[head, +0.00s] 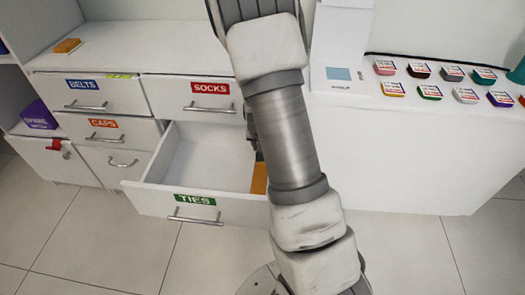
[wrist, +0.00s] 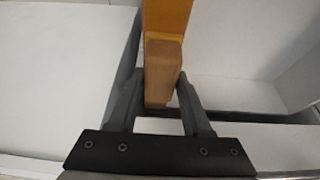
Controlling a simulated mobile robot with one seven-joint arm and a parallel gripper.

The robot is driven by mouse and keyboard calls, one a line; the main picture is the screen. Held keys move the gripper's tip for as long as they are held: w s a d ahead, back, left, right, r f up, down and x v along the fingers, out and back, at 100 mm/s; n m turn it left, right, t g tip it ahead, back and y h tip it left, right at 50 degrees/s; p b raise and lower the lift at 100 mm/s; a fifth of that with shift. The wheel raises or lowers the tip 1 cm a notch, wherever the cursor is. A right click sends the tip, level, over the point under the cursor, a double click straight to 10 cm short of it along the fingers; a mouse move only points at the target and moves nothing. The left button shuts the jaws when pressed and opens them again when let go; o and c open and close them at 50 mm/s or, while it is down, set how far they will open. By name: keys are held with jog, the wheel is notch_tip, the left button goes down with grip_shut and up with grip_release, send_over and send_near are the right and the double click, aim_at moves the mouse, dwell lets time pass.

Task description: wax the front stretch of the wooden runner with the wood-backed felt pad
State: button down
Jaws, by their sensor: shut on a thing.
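My gripper (wrist: 158,85) is shut on a brown wooden block, which looks like the wood-backed pad (wrist: 160,75); its felt is not clearly seen. Just beyond the block, in line with it, an orange-yellow strip (wrist: 168,18) runs to the top edge of the wrist view. It looks like the wooden runner; I cannot tell if the pad touches it. In the head view a short piece of the same colour (head: 259,179) shows at the right of the open TIES drawer (head: 160,203). My arm hides the rest of it and the gripper there.
Shut drawers marked BELTS (head: 90,94), SOCKS (head: 195,95) and CAPS (head: 108,130) surround the open one. An orange-yellow block (head: 67,46) lies on the cabinet top. Several small tins (head: 419,71) and a white box (head: 338,60) stand on the white counter (head: 400,150) at right.

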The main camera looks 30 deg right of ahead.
jog(key=shift+w+d, duration=0.25)
jog(key=shift+w, duration=0.1)
jog(key=shift+s+a+p, duration=0.2)
jog(key=shift+s+a, duration=1)
jog(key=shift+s, duration=0.6)
jog(key=shift+s+a+p, duration=0.2)
jog(key=shift+s+a, duration=1)
jog(key=shift+s, duration=0.55)
jog(key=shift+s+a+p, duration=0.2)
jog(key=shift+s+a, duration=1)
jog(key=shift+s, duration=0.6)
jog(key=shift+w+d+b, duration=0.25)
jog(key=shift+w+d, duration=0.95)
jog(key=shift+w, duration=0.6)
jog(key=shift+w+d+b, duration=0.3)
jog(key=shift+w+d, duration=0.95)
jog(key=shift+w, duration=0.55)
jog(key=shift+w+d+b, duration=0.25)
jog(key=shift+w+d, duration=0.95)
jog(key=shift+w, duration=0.6)
jog(key=shift+r, duration=0.1)
notch_tip(320, 180, up, 7)
jog(key=p, duration=0.5)
